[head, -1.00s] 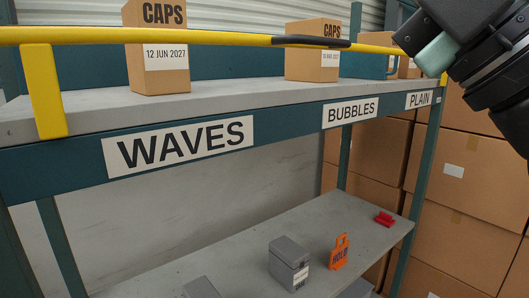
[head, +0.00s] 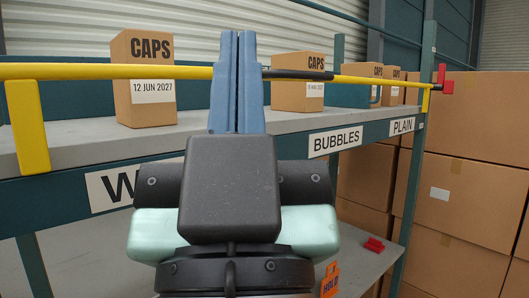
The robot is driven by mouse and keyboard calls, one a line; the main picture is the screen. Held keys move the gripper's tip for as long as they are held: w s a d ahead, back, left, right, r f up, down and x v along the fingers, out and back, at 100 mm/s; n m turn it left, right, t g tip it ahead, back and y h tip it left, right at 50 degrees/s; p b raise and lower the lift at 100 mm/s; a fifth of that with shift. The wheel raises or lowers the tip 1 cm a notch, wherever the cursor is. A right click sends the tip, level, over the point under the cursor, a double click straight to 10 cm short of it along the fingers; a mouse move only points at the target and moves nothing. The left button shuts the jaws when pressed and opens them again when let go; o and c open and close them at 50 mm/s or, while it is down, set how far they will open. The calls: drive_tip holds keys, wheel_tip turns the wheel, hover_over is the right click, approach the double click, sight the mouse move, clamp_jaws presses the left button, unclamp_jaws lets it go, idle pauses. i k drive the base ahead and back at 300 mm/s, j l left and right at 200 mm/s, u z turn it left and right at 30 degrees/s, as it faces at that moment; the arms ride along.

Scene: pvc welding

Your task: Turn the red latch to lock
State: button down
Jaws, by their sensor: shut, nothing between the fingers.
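A red latch (head: 442,78) is at the far right end of the yellow bar (head: 110,72), beside the shelf's end post. It has a narrow upper piece and a wider red block. My gripper (head: 238,40) stands upright in the middle of the head view, its blue fingers shut and empty. It is well to the left of the latch and apart from it. The fingers hide a short stretch of the bar. A black sleeve (head: 297,75) on the bar shows just right of the fingers.
Caps boxes (head: 143,85) stand on the upper shelf (head: 80,145) behind the bar. A second red object (head: 374,245) and an orange HOLD tag (head: 329,280) are on the lower shelf. Large cartons (head: 470,180) fill the right side.

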sight(447, 86)
drive_tip(key=i+l, duration=0.15)
drive_tip(key=l, duration=0.2)
drive_tip(key=i+l+u, duration=0.1)
drive_tip(key=l, duration=0.3)
drive_tip(key=i+l+u, duration=0.1)
drive_tip(key=i+l, duration=0.3)
drive_tip(key=l, duration=0.35)
drive_tip(key=i+l+u, duration=0.1)
drive_tip(key=l, duration=0.3)
drive_tip(key=i+l, duration=0.15)
drive_tip(key=l, duration=0.25)
drive_tip(key=i+l+u, duration=0.1)
drive_tip(key=l, duration=0.3)
drive_tip(key=i+l, duration=0.15)
drive_tip(key=l, duration=0.25)
drive_tip(key=i+u, duration=0.1)
drive_tip(key=i, duration=0.4)
